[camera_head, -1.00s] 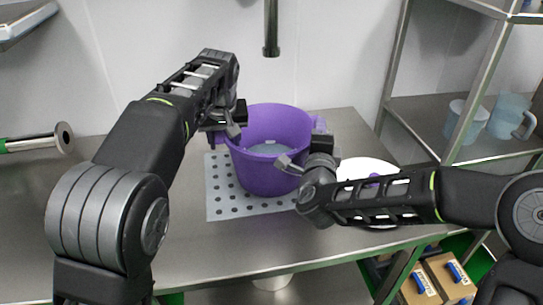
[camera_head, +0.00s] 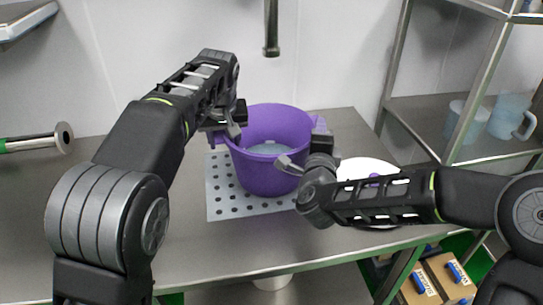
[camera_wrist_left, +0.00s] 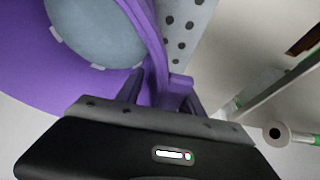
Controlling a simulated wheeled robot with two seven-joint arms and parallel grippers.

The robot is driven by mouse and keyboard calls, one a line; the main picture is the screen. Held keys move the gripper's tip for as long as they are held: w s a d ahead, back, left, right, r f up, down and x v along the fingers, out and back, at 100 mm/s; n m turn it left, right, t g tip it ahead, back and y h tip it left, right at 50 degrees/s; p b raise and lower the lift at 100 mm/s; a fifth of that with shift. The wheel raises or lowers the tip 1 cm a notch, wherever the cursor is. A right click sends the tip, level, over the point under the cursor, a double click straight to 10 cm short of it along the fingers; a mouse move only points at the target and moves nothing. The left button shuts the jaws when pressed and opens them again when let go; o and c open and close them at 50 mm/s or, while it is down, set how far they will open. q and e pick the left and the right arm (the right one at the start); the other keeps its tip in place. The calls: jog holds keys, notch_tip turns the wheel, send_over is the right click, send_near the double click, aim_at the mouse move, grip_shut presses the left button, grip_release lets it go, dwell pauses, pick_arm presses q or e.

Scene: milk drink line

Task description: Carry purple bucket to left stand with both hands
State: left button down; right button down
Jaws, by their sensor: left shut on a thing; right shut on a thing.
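The purple bucket (camera_head: 262,172) is upright over a grey perforated mat (camera_head: 225,205) on the steel counter. I cannot tell whether it touches the mat. A greyish-blue content shows inside it; the left wrist view also shows the bucket (camera_wrist_left: 40,75). My left gripper (camera_head: 222,128) is shut on the bucket's left handle, and the left wrist view shows the purple handle (camera_wrist_left: 178,88) between its fingers. My right gripper (camera_head: 306,152) is shut on the bucket at its right side, with its fingertips partly hidden.
A white plate (camera_head: 366,168) with a small purple item lies right of the bucket, partly behind my right arm. A shelf rack (camera_head: 420,105) with light blue jugs (camera_head: 508,115) stands at the right. A pipe (camera_head: 271,30) hangs above.

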pick_arm(q)
jog(key=shift+a, duration=0.25)
